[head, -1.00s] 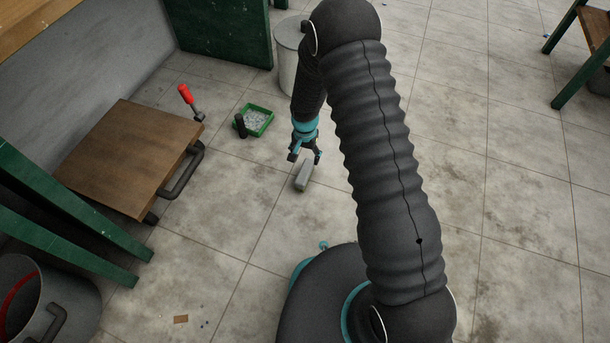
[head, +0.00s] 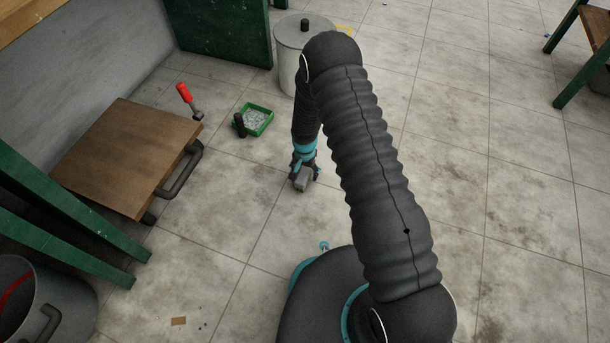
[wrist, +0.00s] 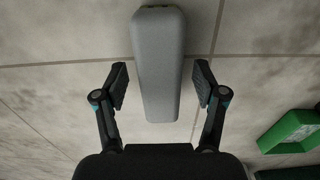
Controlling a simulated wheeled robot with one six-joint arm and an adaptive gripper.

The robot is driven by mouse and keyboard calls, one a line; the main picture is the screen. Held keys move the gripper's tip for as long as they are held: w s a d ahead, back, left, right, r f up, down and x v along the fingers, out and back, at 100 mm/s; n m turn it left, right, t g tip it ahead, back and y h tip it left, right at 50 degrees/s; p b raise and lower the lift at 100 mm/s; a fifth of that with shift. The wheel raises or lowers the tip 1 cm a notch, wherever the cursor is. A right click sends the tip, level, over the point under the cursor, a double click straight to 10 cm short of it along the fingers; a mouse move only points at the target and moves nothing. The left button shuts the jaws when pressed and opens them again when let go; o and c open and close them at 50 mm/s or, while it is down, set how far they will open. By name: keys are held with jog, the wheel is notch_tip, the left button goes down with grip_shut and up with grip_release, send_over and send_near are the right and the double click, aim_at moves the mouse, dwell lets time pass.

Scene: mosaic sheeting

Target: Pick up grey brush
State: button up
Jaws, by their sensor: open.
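The grey brush (head: 303,184) lies on the tiled floor, mostly covered by my gripper (head: 305,174) in the head view. In the wrist view the grey brush (wrist: 159,60) is a long, tapered grey block, its narrow end toward my palm. My gripper (wrist: 160,85) is open, with one finger on each side of the brush. A gap shows between each finger pad and the brush.
A green tray (head: 267,127) with pale bits stands behind, beside a dark upright cylinder (head: 240,125). A wooden-topped trolley (head: 130,155) with a red-handled tool is at the left. A grey bin (head: 288,62) stands behind my arm.

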aim_at(308, 171)
grip_shut()
jog(key=shift+r, duration=0.1)
jog(key=shift+r, duration=0.5)
jog(key=r, duration=0.2)
jog(key=d+r+p, duration=0.1)
jog(key=r, duration=0.1)
jog(key=shift+s+d, duration=0.1)
jog(key=s+d+r+p, duration=0.1)
jog(key=s+d+r, duration=0.1)
jog(key=d+r, duration=0.4)
jog(key=d, duration=0.4)
jog(key=shift+s, duration=0.35)
